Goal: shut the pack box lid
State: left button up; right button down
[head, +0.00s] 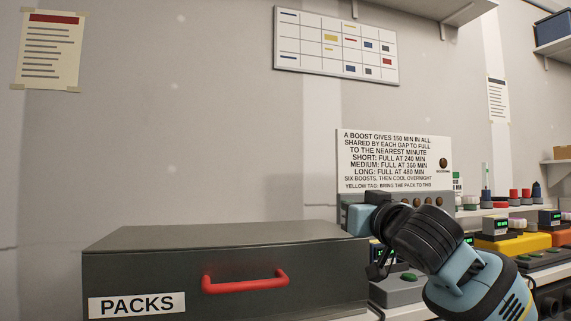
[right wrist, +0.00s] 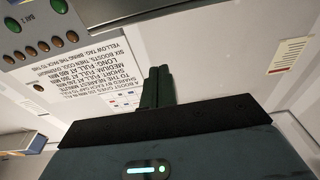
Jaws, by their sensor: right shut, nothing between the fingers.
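The pack box (head: 230,270) is a dark grey box with a white PACKS label (head: 136,305) and a red handle (head: 245,280) on its front, at the lower left of the head view. Its lid (head: 230,237) lies flat across the top and looks shut; I see no gap along the front. My right arm comes in from the lower right, with its wrist beside the box's right end. In the right wrist view my right gripper (right wrist: 157,88) has its dark green fingers together, with nothing between them. Its fingertips are not clear in the head view. My left gripper is out of view.
A sign board (head: 395,160) stands behind the box's right end, above a panel with round knobs. Coloured devices with small displays, including a yellow one (head: 505,242), crowd the bench at right. The wall behind the box is clear up to a planner chart (head: 336,46).

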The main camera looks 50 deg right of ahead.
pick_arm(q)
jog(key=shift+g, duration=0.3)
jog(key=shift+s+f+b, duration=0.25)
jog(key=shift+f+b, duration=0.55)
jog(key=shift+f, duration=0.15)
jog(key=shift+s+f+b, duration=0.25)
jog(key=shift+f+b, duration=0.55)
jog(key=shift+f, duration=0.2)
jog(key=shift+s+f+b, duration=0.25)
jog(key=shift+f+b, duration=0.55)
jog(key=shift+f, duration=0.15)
pick_arm(e)
notch_tip(320, 180, down, 6)
jog(key=t+h, duration=0.1)
jog(key=t, duration=0.1)
jog(key=shift+s, duration=0.4)
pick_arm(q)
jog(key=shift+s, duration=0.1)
pick_arm(e)
jog(key=shift+f, duration=0.1)
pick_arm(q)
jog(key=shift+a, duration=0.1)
pick_arm(e)
jog(key=shift+h, duration=0.4)
